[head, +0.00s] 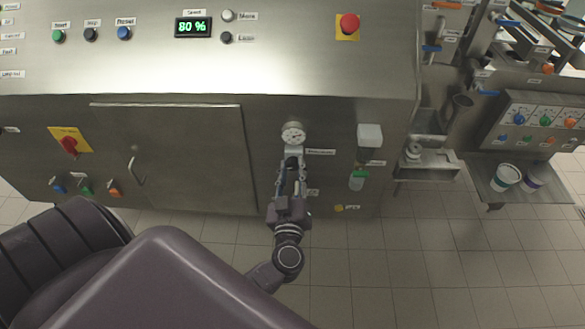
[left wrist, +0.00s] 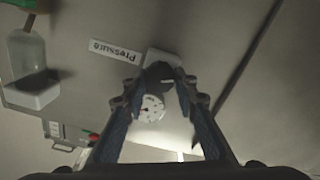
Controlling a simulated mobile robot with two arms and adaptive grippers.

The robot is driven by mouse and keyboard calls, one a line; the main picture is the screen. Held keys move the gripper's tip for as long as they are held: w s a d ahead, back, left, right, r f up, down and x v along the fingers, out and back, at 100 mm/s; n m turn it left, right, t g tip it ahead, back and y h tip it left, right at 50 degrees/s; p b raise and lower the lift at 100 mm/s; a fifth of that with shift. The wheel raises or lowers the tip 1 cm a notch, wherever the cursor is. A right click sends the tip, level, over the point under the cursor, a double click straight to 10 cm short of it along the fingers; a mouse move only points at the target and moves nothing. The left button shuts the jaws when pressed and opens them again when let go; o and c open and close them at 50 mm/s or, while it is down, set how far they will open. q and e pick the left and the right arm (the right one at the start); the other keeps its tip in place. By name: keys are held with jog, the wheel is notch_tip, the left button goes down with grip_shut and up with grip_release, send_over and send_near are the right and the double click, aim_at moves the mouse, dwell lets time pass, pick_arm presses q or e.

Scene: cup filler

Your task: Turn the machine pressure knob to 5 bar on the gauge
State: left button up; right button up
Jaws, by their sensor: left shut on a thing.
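The pressure gauge (head: 293,133), a round white dial, is on the machine's front panel. It also shows between my fingers in the left wrist view (left wrist: 152,108). Its needle and figures are too small to read. The dark pressure knob (left wrist: 159,72) sits at the grey regulator block, beside a label reading "Pressure". My left gripper (head: 291,170) reaches up to the panel just below the gauge, its fingertips shut on either side of the knob. The fingers partly hide the knob. My right gripper is not in view.
A filter unit with a clear bowl (head: 357,182) hangs right of the gauge. A closed cabinet door (head: 185,155) is to the left. The control panel (head: 270,62) overhangs above, with a red emergency button (head: 349,24). Tiled floor (head: 420,260) lies open in front.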

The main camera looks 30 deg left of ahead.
pick_arm(q)
jog(key=shift+n, duration=0.3)
jog(key=n+p, duration=0.1)
jog(key=n, duration=0.6)
jog(key=shift+f+n, duration=0.1)
jog(key=shift+n, duration=0.2)
jog(key=n, duration=0.3)
jog(key=shift+f+b, duration=0.1)
jog(key=shift+b, duration=0.3)
jog(key=shift+n+b, duration=0.55)
jog(key=shift+n, duration=1.65)
jog(key=o, duration=1.2)
jog(key=shift+c, duration=0.2)
